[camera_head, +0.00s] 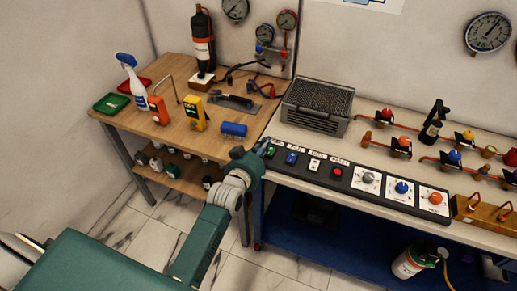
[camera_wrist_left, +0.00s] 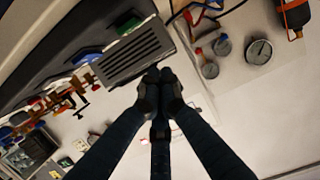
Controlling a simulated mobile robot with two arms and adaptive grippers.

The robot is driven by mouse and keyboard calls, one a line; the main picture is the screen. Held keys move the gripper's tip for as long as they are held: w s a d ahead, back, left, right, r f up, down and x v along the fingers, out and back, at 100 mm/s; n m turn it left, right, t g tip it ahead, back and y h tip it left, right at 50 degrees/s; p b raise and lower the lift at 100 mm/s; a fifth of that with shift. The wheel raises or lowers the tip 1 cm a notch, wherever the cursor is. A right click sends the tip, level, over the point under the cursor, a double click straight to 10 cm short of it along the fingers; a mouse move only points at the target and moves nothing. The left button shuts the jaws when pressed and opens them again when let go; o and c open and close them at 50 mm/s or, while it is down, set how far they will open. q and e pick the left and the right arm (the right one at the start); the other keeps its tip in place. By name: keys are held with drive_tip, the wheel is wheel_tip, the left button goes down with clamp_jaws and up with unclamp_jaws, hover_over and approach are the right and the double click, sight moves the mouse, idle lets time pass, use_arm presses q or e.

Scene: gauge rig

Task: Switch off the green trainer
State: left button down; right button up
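A black switch panel (camera_head: 325,180) runs along the front edge of the right-hand bench. Its green rocker switch (camera_head: 272,152) is at the left end, beside blue, white and red switches. The switch's on or off position is too small to tell. My left gripper (camera_head: 265,147) is at the panel's left end, close to the green switch; I cannot tell whether it touches. In the left wrist view the fingertips of my left gripper (camera_wrist_left: 160,76) are together, with nothing visible between them. A green switch (camera_wrist_left: 130,25) shows beyond the grey rack there. My right gripper is not in view.
A grey vented box (camera_head: 317,105) stands behind the panel. Three knobs, including a blue one (camera_head: 402,188), are further right, before pipes with valves.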

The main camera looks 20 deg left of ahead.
use_arm(q)
drive_tip(key=r+v, duration=0.1)
drive_tip(key=v, duration=0.5)
drive_tip(key=shift+b, duration=0.35)
drive_tip(key=shift+w+f, duration=0.1)
drive_tip(key=shift+f, duration=0.05)
drive_tip(key=s+d+f+g, duration=0.15)
drive_tip(key=s+f, duration=0.45)
drive_tip(key=f, duration=0.7)
drive_tip(key=s+f+m+g+b, duration=0.1)
drive_tip(key=s+f+g, duration=0.3)
drive_tip(key=f, duration=0.8)
drive_tip(key=s+f+g, duration=0.2)
drive_tip(key=s+f, duration=0.5)
drive_tip(key=f, duration=0.6)
drive_tip(key=s+a+f+g, duration=0.1)
drive_tip(key=s+f+g, duration=0.1)
drive_tip(key=s+f, duration=0.4)
drive_tip(key=s+a+f+g+b, duration=0.1)
drive_tip(key=s+f, duration=0.5)
drive_tip(key=s, duration=1)
drive_tip(key=s+a+f+m+g, duration=0.1)
drive_tip(key=s+f+g, duration=0.3)
drive_tip(key=s, duration=0.7)
drive_tip(key=shift+s+a+f+y, duration=0.35)
drive_tip(key=shift+a+f, duration=0.25)
drive_tip(key=shift+f, duration=0.3)
